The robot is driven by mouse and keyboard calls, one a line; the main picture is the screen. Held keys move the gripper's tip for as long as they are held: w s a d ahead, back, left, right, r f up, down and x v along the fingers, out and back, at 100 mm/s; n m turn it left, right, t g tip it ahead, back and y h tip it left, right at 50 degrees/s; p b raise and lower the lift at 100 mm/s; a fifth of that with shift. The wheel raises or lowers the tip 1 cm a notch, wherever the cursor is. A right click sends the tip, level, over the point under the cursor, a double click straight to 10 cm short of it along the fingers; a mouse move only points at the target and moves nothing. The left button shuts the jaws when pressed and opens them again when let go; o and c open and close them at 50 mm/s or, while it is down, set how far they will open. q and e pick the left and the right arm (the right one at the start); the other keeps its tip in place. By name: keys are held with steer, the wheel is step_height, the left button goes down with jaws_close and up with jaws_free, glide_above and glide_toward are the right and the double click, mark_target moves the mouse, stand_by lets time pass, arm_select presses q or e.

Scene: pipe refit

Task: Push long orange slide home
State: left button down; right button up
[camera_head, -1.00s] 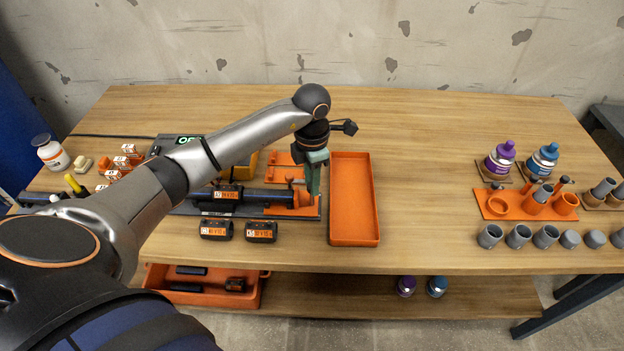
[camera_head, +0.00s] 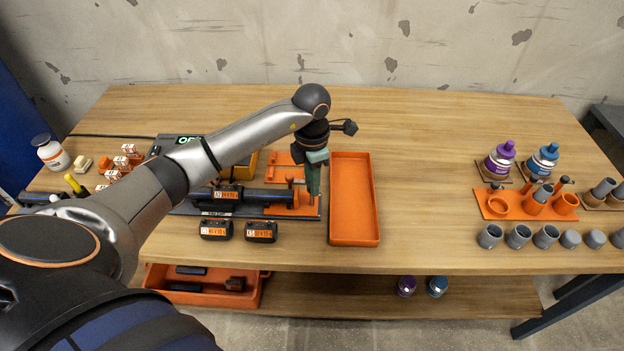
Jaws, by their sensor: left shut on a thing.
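The long orange slide (camera_head: 285,210) lies on a dark fixture plate (camera_head: 245,215) left of the middle of the table, at the right end of a dark pipe (camera_head: 255,196). My left gripper (camera_head: 314,190) points down at the slide's right end, near the plate's right edge. It is shut on a part of the slide there, and its fingers hide the exact contact. The pipe lies level along the fixture, and its left part is partly hidden by my left arm. My right gripper is not in view.
An empty orange tray (camera_head: 354,200) stands just right of the gripper. Black labelled clamp blocks (camera_head: 216,230) lie in front of the fixture. A display box (camera_head: 186,140) stands behind my arm. An orange cup rack (camera_head: 525,204) stands far right. The table between tray and rack is clear.

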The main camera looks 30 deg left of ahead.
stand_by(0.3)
arm_select(q)
steer(key=s+a, duration=0.1)
steer(key=a, duration=0.1)
steer(key=s+a, duration=0.1)
steer(key=a, duration=0.1)
steer(key=s+a, duration=0.2)
steer(key=shift+a, duration=0.3)
steer(key=c, duration=0.7)
jaws_free()
steer(key=shift+o, duration=0.2)
step_height(320, 180, up, 13)
steer(key=shift+f+b, duration=0.2)
steer(key=shift+b, duration=0.25)
steer(key=shift+d, duration=0.1)
